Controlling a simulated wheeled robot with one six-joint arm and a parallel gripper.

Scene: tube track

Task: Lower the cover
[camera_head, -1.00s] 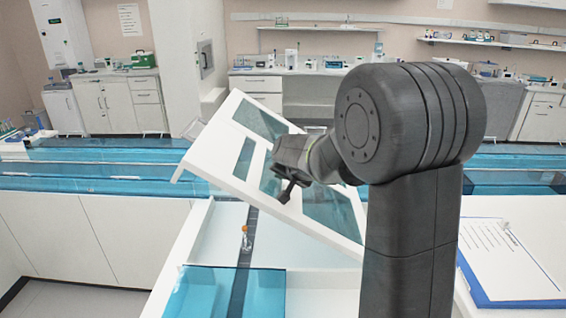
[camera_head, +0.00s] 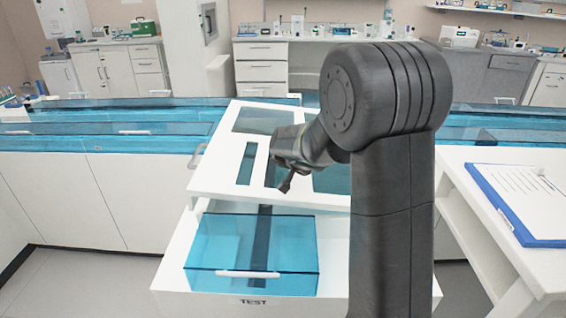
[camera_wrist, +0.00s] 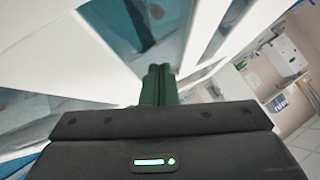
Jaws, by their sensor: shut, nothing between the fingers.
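The cover (camera_head: 221,160) is a white panel with several dark glass windows. It stands tilted over the white tube track unit, with a gap under its near edge. My gripper (camera_head: 284,187) is over the cover's near half, right of the narrow window; I cannot tell whether it touches the panel. In the wrist view, my gripper's green fingers (camera_wrist: 160,72) are together and empty, with the cover's white frame (camera_wrist: 85,70) close beyond them. My arm hides the cover's right part.
A transparent blue box (camera_head: 250,250) with a white handle is at the unit's front, above the TEST label. A dark track strip (camera_head: 264,222) runs behind it. A clipboard (camera_head: 530,205) lies on the white table at right. Blue-topped benches (camera_head: 100,125) stand behind. Floor shows at lower left.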

